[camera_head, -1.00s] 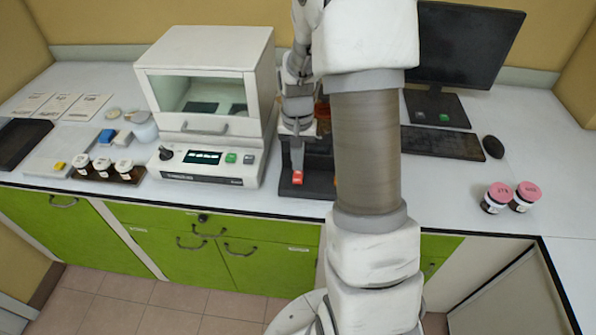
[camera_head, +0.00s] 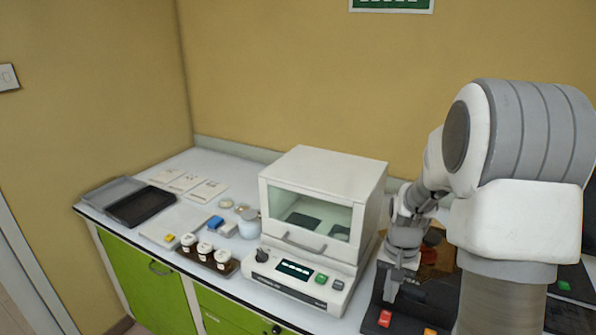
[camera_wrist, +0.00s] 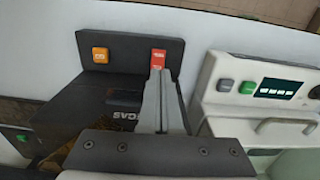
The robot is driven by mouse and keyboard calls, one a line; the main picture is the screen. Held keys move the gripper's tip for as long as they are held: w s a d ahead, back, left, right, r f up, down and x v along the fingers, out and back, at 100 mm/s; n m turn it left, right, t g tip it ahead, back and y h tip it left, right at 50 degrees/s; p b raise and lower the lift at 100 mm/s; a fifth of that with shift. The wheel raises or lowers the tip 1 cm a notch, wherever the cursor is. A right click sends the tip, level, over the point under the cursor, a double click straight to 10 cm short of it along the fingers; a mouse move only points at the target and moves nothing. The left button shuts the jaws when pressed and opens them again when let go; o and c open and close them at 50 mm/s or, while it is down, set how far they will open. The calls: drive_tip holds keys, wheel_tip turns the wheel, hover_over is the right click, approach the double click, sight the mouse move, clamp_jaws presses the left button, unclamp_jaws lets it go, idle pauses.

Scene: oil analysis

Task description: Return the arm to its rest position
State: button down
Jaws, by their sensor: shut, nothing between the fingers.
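My arm rises at the right of the head view, with white and grey links. My gripper (camera_head: 389,292) points down just above a black device (camera_head: 411,317) at the lower right. In the wrist view, the shut fingers (camera_wrist: 157,82) reach over this device (camera_wrist: 115,58), and their tips appear close to its red button (camera_wrist: 158,60). Nothing is held. I cannot tell whether the tips touch the button. The red button also shows in the head view (camera_head: 384,318). My arm hides part of the device.
A white instrument (camera_head: 325,173) with a glass window stands left of my gripper. Lidded jars (camera_head: 205,250) in a dark holder, a black tray (camera_head: 140,206) and papers lie farther left. An orange button (camera_wrist: 99,55) is on the black device. The wall is behind.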

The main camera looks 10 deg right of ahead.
drive_tip(key=s+a+r+n+t, duration=0.1)
drive_tip(key=s+a+r+n, duration=0.15)
drive_tip(key=r, duration=0.45)
drive_tip(key=s+a+r+n+t, duration=0.1)
drive_tip(key=s+a+r, duration=0.3)
drive_tip(key=r, duration=0.3)
drive_tip(key=s+a+r+n+t, duration=0.1)
drive_tip(key=s+a+r, duration=0.1)
drive_tip(key=s, duration=0.4)
drive_tip(key=s+a+r+n+t, duration=0.2)
drive_tip(key=s+a+r, duration=0.1)
drive_tip(key=s, duration=0.3)
drive_tip(key=shift+a+r, duration=0.3)
drive_tip(key=shift+r, duration=0.35)
